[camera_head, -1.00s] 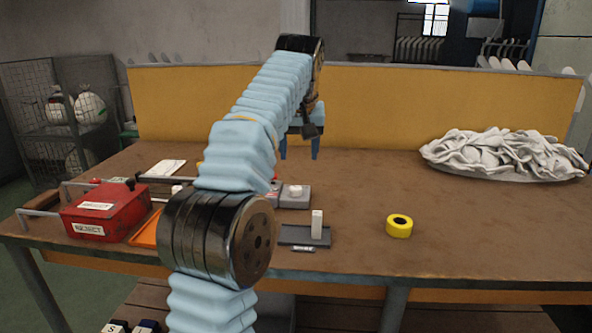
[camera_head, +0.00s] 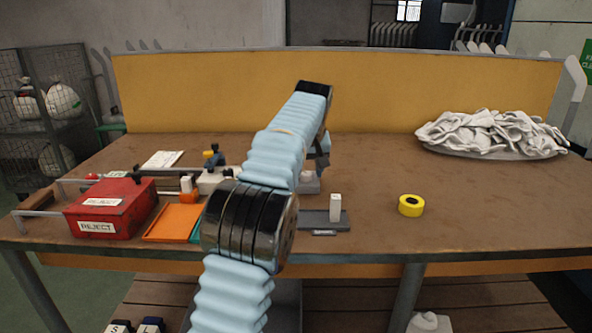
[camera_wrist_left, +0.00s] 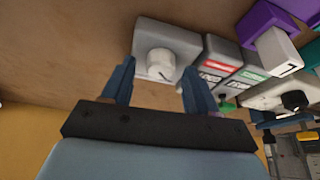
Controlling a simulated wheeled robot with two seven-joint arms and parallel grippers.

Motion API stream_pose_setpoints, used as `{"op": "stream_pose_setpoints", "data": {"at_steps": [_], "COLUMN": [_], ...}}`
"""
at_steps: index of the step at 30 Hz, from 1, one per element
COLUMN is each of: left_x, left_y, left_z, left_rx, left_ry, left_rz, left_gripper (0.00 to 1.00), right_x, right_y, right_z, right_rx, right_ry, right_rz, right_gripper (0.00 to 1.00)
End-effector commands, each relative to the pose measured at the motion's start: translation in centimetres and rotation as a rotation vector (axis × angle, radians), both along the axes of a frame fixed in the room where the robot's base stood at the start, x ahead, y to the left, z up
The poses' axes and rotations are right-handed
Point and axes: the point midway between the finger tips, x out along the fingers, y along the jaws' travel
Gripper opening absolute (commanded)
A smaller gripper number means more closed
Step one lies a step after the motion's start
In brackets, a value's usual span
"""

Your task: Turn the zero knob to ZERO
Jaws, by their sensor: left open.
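The zero knob (camera_wrist_left: 160,62) is a round white knob with a dark mark, on a small grey box (camera_wrist_left: 178,38) in the left wrist view. In the head view the box (camera_head: 311,187) is partly hidden behind my left arm. My left gripper (camera_wrist_left: 158,70) is open, with its two blue fingers on either side of the knob. I cannot tell whether they touch it. In the head view the gripper (camera_head: 317,163) is mostly hidden by my arm. My right gripper is not in view.
Grey blocks with red and green labels (camera_wrist_left: 220,62) stand beside the knob box. A red REJECT box (camera_head: 110,207), an orange tray (camera_head: 172,222) and a yellow tape roll (camera_head: 411,205) are on the table. A white sock pile (camera_head: 490,135) lies at the back right.

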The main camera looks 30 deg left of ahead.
Motion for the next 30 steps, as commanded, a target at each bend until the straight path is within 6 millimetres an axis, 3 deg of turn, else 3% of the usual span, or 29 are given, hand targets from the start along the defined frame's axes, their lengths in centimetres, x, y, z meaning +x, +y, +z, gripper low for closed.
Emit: {"op": "stream_pose_setpoints", "data": {"at_steps": [8, 20, 30], "left_x": [0.16, 0.13, 0.11], "left_y": [-0.08, -0.07, 0.01], "left_z": [-0.21, -0.17, -0.10], "left_rx": [0.000, -0.001, -0.002], "left_ry": [0.000, -0.001, -0.002], "left_rz": [0.000, 0.000, -0.056], "left_gripper": [0.59, 0.03, 0.03], "right_x": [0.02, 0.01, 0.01], "right_y": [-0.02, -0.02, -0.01], "right_z": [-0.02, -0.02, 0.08], "right_rx": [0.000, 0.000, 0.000], "right_ry": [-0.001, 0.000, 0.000], "right_rz": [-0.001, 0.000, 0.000], "right_gripper": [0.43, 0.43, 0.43]}}
